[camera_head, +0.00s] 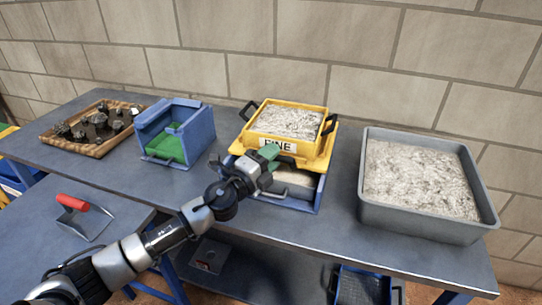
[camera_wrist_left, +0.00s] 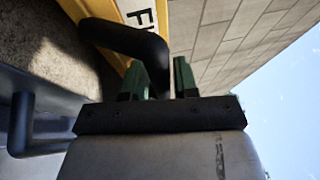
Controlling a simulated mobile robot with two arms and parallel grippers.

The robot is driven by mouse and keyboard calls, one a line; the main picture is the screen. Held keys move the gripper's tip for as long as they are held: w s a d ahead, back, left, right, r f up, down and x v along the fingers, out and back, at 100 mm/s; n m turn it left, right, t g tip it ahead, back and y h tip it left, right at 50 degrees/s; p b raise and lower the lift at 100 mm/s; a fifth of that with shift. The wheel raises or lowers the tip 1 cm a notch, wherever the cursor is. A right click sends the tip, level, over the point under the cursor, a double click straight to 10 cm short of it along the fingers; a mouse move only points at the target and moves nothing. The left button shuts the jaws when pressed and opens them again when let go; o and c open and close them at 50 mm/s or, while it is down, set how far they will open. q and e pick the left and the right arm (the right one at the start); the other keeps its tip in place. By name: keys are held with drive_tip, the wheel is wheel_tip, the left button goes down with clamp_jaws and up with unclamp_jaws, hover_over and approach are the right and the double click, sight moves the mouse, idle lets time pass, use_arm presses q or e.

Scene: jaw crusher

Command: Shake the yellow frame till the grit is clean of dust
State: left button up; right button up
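The yellow frame (camera_head: 319,154), labelled FINE, is at the middle of the bench and holds grey-white speckled grit (camera_head: 287,120). It sits over a blue tray (camera_head: 318,196) with pale material inside. My left gripper (camera_head: 269,152) is at the front of the frame, just below the label. In the left wrist view, a black handle (camera_wrist_left: 122,38) of the frame runs between the green fingers (camera_wrist_left: 158,80), which are close around it. Dust on the grit cannot be told apart clearly. My right gripper is out of view.
A grey tub (camera_head: 420,220) of grit stands close on the right. A blue box with green inside (camera_head: 205,130) and a wooden tray (camera_head: 95,150) of dark lumps stand left. A red-handled scoop (camera_head: 85,215) lies on the lower left table. A brick wall stands behind.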

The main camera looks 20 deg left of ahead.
use_arm(q)
drive_tip(key=shift+c, duration=0.3)
clamp_jaws()
drive_tip(key=shift+s, duration=0.15)
drive_tip(key=s+p, duration=0.1)
drive_tip(key=s, duration=0.4)
drive_tip(key=shift+s, duration=0.25)
drive_tip(key=shift+o, duration=0.3)
unclamp_jaws()
